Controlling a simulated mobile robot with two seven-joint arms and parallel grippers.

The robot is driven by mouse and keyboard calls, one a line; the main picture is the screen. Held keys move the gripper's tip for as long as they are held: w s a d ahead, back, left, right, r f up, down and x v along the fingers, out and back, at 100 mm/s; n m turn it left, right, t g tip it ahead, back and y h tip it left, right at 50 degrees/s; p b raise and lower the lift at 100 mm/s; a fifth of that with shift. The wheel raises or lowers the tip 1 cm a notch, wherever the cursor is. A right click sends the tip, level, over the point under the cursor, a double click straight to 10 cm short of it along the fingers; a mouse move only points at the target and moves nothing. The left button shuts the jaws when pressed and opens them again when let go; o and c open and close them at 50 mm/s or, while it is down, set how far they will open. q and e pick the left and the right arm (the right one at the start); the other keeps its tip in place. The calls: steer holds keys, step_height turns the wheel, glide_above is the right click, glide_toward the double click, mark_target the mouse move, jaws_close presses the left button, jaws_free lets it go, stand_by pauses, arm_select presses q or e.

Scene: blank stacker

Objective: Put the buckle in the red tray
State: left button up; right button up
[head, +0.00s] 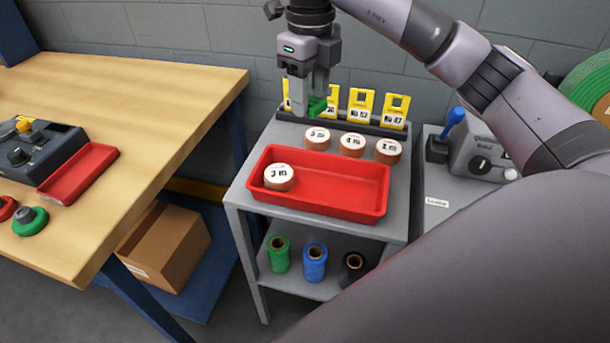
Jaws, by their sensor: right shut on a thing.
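My right gripper (309,95) comes down from the top and is shut on a small green piece, the buckle (318,107). It holds the buckle in front of the row of yellow tags, above the back left of the grey stand. The fingers hide part of the buckle. The red tray (340,192) lies on top of the stand, below and nearer than the gripper. A roll marked 3 m (279,177) sits in its left end; the rest of the tray is empty. My left gripper is out of view.
Several labelled rolls (352,145) stand behind the tray, before the yellow tags (361,104). Spools (315,262) stand on the lower shelf. A smaller red tray (80,172) lies on the wooden bench (150,90) at left. A grey machine (478,150) stands at right.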

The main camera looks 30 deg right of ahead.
steer(key=shift+w+f, duration=0.2)
step_height(320, 180, down, 3)
steer(key=shift+s+r+b, duration=0.15)
steer(key=shift+b, duration=0.4)
glide_above(308, 189)
step_height(308, 189, down, 12)
steer(key=shift+r, duration=0.2)
steer(key=shift+f, duration=2.65)
steer(key=shift+f, duration=0.15)
steer(key=o, duration=1)
